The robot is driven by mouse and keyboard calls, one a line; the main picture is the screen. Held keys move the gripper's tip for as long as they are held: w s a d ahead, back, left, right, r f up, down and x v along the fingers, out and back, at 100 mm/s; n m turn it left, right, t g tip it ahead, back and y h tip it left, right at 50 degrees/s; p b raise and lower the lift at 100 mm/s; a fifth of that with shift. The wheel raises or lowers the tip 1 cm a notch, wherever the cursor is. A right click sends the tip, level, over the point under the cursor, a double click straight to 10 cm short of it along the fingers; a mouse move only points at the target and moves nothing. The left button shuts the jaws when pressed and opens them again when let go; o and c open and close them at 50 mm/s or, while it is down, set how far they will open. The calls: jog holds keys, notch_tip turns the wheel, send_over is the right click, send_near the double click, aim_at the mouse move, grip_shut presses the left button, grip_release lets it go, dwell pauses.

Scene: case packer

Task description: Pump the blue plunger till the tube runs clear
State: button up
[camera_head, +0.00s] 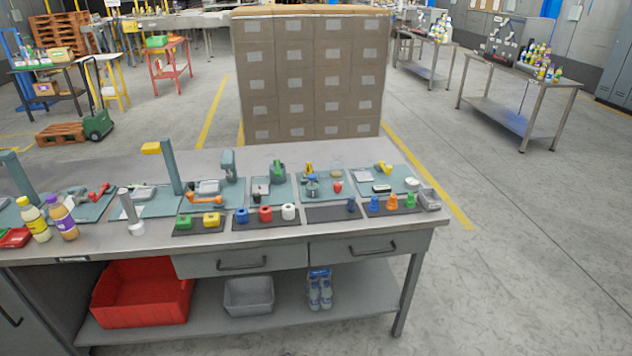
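Several small blue parts show on the workbench, and I cannot tell for sure which one is the plunger. A small fixture with a blue part (312,181) stands on a teal mat right of the middle. A blue block (242,215) sits further left. The tube is too small to make out, and I cannot see whether anything runs in it. My gripper is not in view.
The grey workbench (150,240) holds several fixtures on teal mats. Two bottles (62,217) stand at its left. A red bin (140,292) and a grey bin (249,297) sit on the lower shelf. Stacked cartons (308,80) stand behind.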

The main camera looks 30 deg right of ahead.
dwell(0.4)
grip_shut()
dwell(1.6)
